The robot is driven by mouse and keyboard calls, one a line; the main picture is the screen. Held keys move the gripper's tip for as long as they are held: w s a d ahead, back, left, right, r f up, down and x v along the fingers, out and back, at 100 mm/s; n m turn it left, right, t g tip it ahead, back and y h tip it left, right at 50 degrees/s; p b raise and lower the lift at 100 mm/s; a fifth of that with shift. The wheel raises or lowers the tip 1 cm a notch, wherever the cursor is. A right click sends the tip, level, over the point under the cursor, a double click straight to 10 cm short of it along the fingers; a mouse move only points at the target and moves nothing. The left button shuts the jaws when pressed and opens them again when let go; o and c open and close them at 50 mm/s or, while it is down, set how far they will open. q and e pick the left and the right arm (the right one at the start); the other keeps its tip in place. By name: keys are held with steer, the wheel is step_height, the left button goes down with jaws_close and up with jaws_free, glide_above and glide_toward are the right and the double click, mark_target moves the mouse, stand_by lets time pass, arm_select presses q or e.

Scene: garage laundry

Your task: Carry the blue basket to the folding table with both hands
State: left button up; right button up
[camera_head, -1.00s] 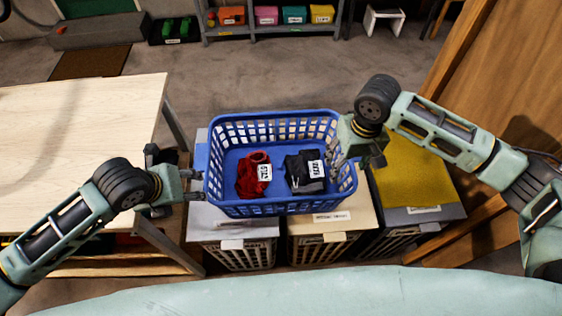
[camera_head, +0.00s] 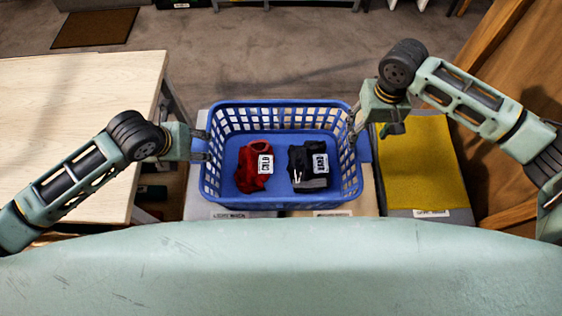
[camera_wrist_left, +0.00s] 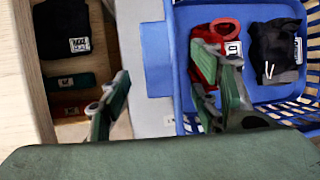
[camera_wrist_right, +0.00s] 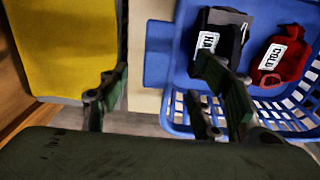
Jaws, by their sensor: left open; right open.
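The blue basket (camera_head: 281,197) sits upright on the hamper tops and holds a red cloth (camera_head: 254,166) and a dark cloth (camera_head: 310,166). My left gripper (camera_head: 207,144) is open at its left side. In the left wrist view, the basket's left side tab (camera_wrist_left: 155,58) lies between the spread fingers. My right gripper (camera_head: 376,124) is open at its right side. In the right wrist view, the right side tab (camera_wrist_right: 159,50) lies between the spread fingers. Contact cannot be told. A pale wooden table (camera_head: 70,120), likely the folding table, stands at the left.
A hamper with a yellow top (camera_head: 415,165) stands right of the basket, near a brown wooden panel (camera_head: 520,80). The visible tabletop is bare. Open floor (camera_head: 270,50) lies behind, with a brown mat (camera_head: 95,28) at the back left.

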mark_target(197, 149)
arm_select(q)
steer(key=shift+x, duration=3.15)
arm_select(e)
steer(key=shift+f, duration=3.15)
arm_select(q)
steer(key=shift+c, duration=0.4)
arm_select(e)
steer(key=shift+c, duration=0.4)
arm_select(q)
steer(key=c, duration=1.3)
arm_select(e)
steer(key=c, duration=1.3)
arm_select(q)
steer(key=shift+a, duration=0.1)
jaws_close()
arm_select(e)
jaws_close()
steer(key=shift+w+r, duration=0.1)
